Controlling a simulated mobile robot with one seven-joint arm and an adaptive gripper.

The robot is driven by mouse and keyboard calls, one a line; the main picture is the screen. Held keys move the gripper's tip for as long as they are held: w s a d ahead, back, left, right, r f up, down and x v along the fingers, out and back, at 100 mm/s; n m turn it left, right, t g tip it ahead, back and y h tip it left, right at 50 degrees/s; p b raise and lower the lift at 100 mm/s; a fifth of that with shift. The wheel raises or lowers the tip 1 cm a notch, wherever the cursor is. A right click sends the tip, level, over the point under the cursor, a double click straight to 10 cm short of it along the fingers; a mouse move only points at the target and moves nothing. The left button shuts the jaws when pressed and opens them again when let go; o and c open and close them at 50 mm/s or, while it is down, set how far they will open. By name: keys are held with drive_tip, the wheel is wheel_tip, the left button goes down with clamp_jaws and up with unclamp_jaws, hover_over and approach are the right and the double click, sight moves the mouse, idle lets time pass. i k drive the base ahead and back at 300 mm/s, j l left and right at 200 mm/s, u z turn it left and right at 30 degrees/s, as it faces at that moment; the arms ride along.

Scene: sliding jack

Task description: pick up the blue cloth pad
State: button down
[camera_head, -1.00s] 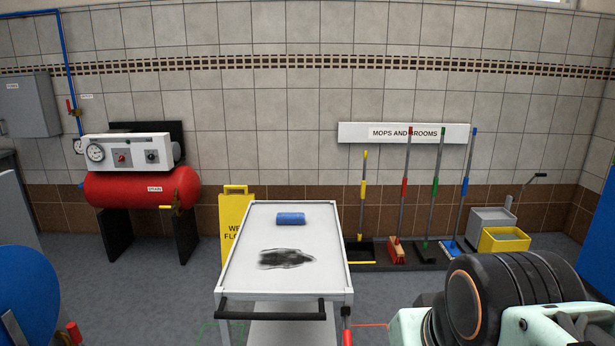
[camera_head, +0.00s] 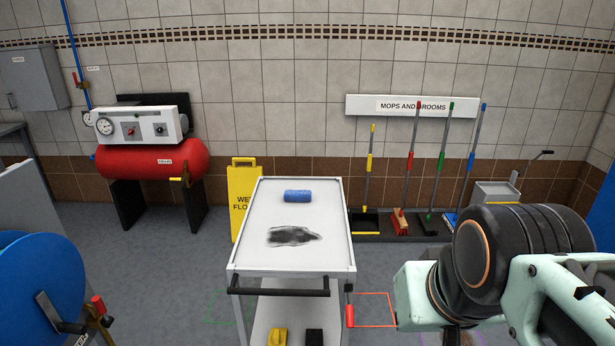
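The blue cloth pad (camera_head: 298,196) lies on the far part of the white top of a cart (camera_head: 291,213). A dark smudge (camera_head: 293,236) marks the cart top nearer to me, apart from the pad. Nothing touches the pad. My arm shows at the lower right, well to the right of the cart. My gripper itself is not visible in this view.
The cart has a black handle (camera_head: 278,291) at its near end and a lower shelf with a yellow item (camera_head: 277,337). A yellow wet-floor sign (camera_head: 243,203) stands left of the cart. Mops and brooms (camera_head: 410,170) stand behind right. A blue reel (camera_head: 38,290) is at left.

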sight(290, 195)
drive_tip(key=i+l+z, duration=0.25)
drive_tip(key=l, duration=0.2)
drive_tip(key=i+l+z, duration=0.45)
drive_tip(key=i+l, duration=0.15)
drive_tip(key=i, duration=0.15)
drive_tip(key=i+l+z, duration=0.2)
drive_tip(key=i, duration=0.3)
drive_tip(key=i+u, duration=0.35)
drive_tip(key=i, duration=0.15)
drive_tip(key=i+l+u, duration=0.3)
drive_tip(key=i, duration=0.15)
drive_tip(key=i+u, duration=0.8)
drive_tip(key=i, duration=0.2)
drive_tip(key=i+u, duration=0.15)
drive_tip(key=u, duration=0.25)
drive_tip(key=i+u, duration=0.2)
drive_tip(key=u, duration=0.2)
drive_tip(key=i+l+u, duration=0.1)
drive_tip(key=u, duration=0.3)
drive_tip(key=l+u, duration=0.15)
drive_tip(key=u, duration=0.15)
drive_tip(key=i+l+u, duration=0.1)
drive_tip(key=u, duration=0.2)
drive_tip(key=l, duration=0.1)
